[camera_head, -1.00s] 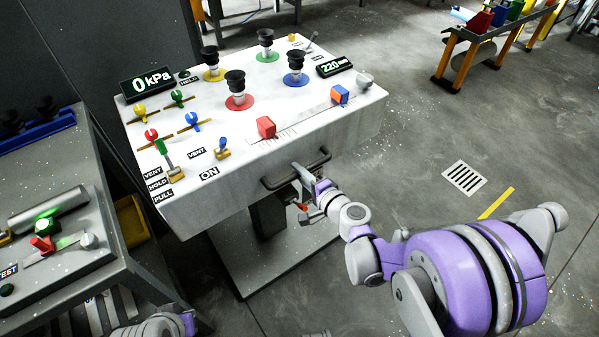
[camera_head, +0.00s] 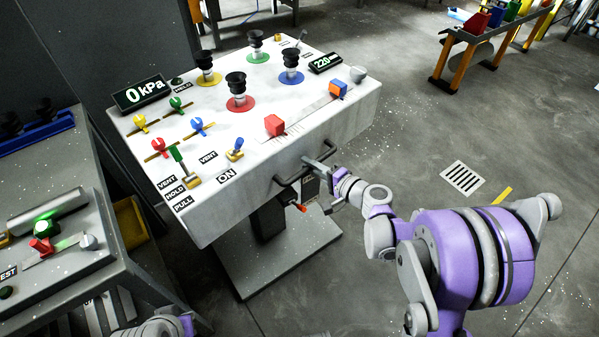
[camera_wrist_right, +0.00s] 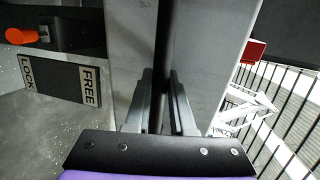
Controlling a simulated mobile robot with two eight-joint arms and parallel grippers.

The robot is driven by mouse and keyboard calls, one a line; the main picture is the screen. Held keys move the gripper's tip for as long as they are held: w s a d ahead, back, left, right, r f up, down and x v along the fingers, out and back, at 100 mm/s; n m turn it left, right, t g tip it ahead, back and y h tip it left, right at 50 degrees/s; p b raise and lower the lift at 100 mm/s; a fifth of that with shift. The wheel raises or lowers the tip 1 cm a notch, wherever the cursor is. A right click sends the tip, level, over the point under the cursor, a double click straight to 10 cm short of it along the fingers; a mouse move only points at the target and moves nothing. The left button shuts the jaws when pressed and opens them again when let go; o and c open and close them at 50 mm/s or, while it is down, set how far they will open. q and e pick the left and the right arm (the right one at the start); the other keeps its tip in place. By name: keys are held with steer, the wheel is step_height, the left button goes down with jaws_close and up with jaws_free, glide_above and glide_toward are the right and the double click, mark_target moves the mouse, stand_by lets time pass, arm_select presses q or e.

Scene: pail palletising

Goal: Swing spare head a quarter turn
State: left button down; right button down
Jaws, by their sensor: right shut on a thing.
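The spare head is a white box-shaped panel (camera_head: 300,115) on a dark pedestal, with four-coloured suction-cup mounts on top. A dark handle bar (camera_head: 290,181) runs along its near side. My right gripper (camera_head: 318,168) is shut on this handle. In the right wrist view the bar (camera_wrist_right: 163,50) passes between the fingers of the right gripper (camera_wrist_right: 163,100). An orange-tipped lever (camera_head: 300,208) sits under the head; its orange end (camera_wrist_right: 21,35) also shows beside a LOCK and FREE plate (camera_wrist_right: 58,80).
A grey bench (camera_head: 85,170) with a green light and red knob stands close to the head's left side. A dark cabinet (camera_head: 90,45) is behind it. A bench with coloured bins (camera_head: 485,20) is far right.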

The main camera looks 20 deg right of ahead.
mark_target(334, 151)
steer(key=w+d+n+g+y, duration=0.1)
steer(key=d, duration=0.1)
steer(key=w+d+n+y, duration=0.1)
steer(key=w+d, duration=0.1)
steer(key=w+d+n+g+y, duration=0.1)
steer(key=w+d, duration=0.1)
steer(key=d, duration=0.1)
steer(key=shift+g, duration=0.3)
steer(key=shift+s, duration=0.15)
steer(key=c, duration=0.8)
jaws_free()
steer(key=shift+o, duration=0.2)
steer(key=p+v, duration=0.1)
steer(key=v, duration=0.9)
steer(key=shift+s+d, duration=0.25)
steer(key=shift+d, duration=0.1)
